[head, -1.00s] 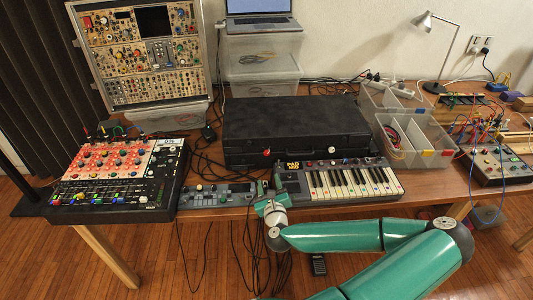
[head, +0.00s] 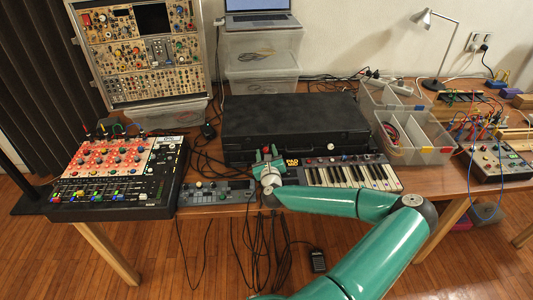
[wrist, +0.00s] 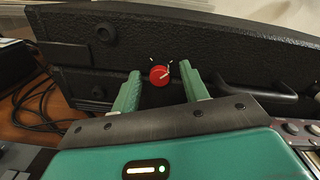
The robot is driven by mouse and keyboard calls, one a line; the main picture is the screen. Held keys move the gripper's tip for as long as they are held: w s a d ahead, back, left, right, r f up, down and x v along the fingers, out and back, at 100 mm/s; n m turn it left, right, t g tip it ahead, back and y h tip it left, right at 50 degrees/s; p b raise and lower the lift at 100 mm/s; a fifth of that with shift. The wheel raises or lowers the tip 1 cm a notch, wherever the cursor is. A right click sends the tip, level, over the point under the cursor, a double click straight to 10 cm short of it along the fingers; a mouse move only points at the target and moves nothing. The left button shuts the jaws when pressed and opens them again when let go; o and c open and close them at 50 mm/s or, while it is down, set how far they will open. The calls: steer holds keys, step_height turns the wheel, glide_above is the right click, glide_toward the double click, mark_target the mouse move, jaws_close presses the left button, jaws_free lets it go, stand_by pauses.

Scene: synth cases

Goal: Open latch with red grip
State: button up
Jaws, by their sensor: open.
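The black case (head: 295,122) lies closed on the table, its front face toward me. The red grip (wrist: 159,76) of a latch is on the case front in the wrist view; it is a round red knob with small pale metal pieces around it. In the wrist view my gripper (wrist: 160,72) is open, with one green finger on each side of the red grip. I cannot tell whether the fingers touch it.
A second, pale latch (head: 331,148) is on the case front to the right. A small keyboard (head: 350,176) and a grey control unit (head: 217,191) lie close in front of the case. A mixer (head: 120,175) stands left, a divided clear bin (head: 415,140) right.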

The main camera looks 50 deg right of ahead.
steer(key=shift+w+d, duration=0.1)
jaws_close()
steer(key=shift+n, duration=0.3)
steer(key=n, duration=0.3)
steer(key=shift+n, duration=0.3)
steer(key=n, duration=0.9)
steer(key=shift+w+n, duration=0.1)
steer(key=shift+n, duration=0.2)
steer(key=shift+n+g, duration=0.3)
steer(key=shift+n, duration=1.5)
